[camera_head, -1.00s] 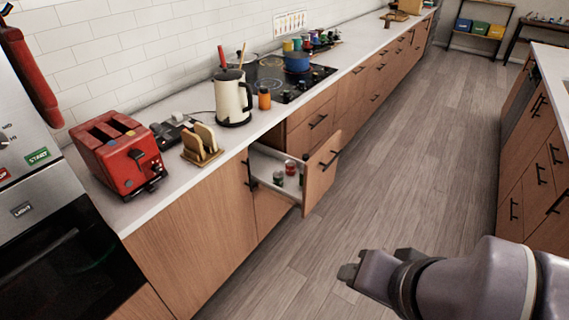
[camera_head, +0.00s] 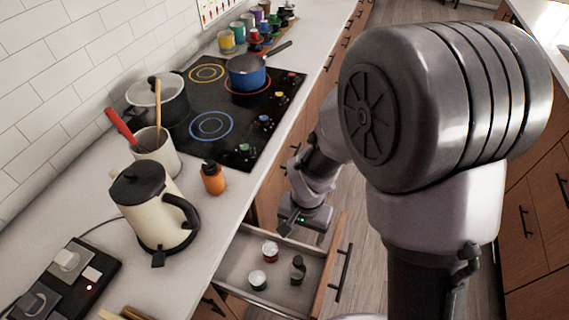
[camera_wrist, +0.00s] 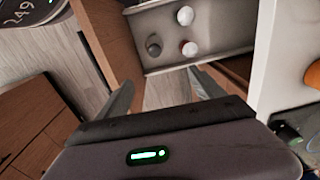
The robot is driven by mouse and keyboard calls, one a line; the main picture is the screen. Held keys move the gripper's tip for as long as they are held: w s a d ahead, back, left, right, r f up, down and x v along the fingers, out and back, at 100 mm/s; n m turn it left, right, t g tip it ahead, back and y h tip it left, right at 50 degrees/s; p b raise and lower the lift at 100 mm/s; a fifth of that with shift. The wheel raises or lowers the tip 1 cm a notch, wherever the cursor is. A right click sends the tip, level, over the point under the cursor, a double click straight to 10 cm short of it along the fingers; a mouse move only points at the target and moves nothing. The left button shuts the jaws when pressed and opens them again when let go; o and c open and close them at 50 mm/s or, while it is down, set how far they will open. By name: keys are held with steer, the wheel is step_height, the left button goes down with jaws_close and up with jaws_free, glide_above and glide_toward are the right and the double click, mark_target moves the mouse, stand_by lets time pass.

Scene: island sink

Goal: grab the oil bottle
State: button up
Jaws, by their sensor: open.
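An open drawer (camera_head: 232,275) below the counter holds a small dark bottle with a black cap (camera_head: 297,270), which may be the oil bottle. Two jars stand beside it: a red one with a pale lid (camera_head: 270,251) and a white-lidded one (camera_head: 257,280). In the wrist view the dark-topped bottle (camera_wrist: 153,45) is left of two white lids. An orange bottle with a black cap (camera_head: 213,178) stands on the counter. My gripper (camera_head: 288,222) is at the drawer's far side, apart from the bottles. Its fingers (camera_wrist: 163,88) are spread and empty.
The drawer front (camera_head: 330,268) with its handle stands out over the floor. A kettle (camera_head: 150,210), utensil pot (camera_head: 158,155), hob (camera_head: 225,110) and blue saucepan (camera_head: 246,75) stand along the counter. My arm hides much of the aisle.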

steer(key=b, duration=0.2)
glide_above(297, 262)
step_height(297, 262, down, 7)
steer(key=shift+s+d+r, duration=0.1)
steer(key=shift+s+r, duration=0.05)
step_height(297, 262, down, 8)
steer(key=b, duration=0.2)
steer(key=shift+b, duration=0.35)
steer(key=f+b, duration=0.1)
steer(key=f, duration=0.3)
steer(key=w+f+b, duration=0.1)
steer(key=f, duration=0.1)
steer(key=shift+d+f+b, duration=0.1)
steer(key=shift+b, duration=0.25)
steer(key=shift+r, duration=0.2)
jaws_close()
